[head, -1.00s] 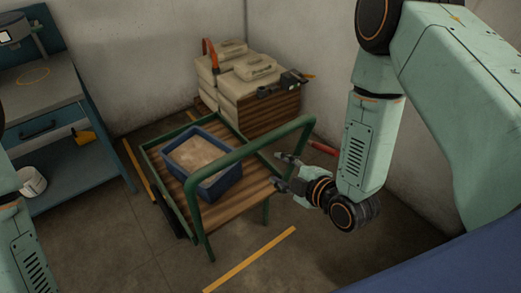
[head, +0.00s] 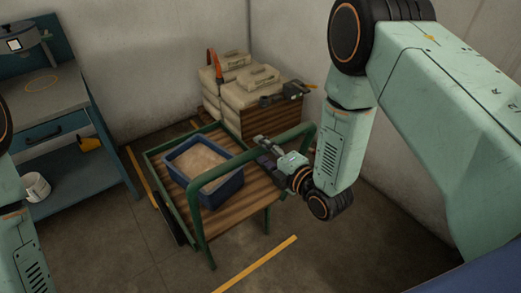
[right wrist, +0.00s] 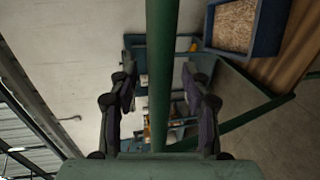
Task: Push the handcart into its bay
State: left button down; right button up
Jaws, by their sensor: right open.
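The handcart (head: 240,210) has a green frame, a wooden deck and a green push handle (head: 222,168) at its near end. A blue bin (head: 215,187) of sandy material stands on the deck. Yellow floor lines show left of the cart (head: 141,172) and in front of it (head: 255,264). My right gripper (head: 264,150) is at the handle's top bar. In the right wrist view, the green bar (right wrist: 162,40) runs between the two fingers of my open right gripper (right wrist: 160,75), with gaps on both sides. My left gripper is out of view.
Pale sacks (head: 246,92) and tools lie on a wooden stack (head: 285,112) behind the cart. A blue workbench (head: 58,122) stands at the left, with a white bucket (head: 36,187) on its lower shelf. Open floor (head: 145,255) lies in front of the cart.

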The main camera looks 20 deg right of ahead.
jog(key=shift+x, duration=1)
jog(key=shift+s, duration=0.1)
jog(key=shift+c, duration=0.2)
jog(key=c, duration=0.5)
grip_shut()
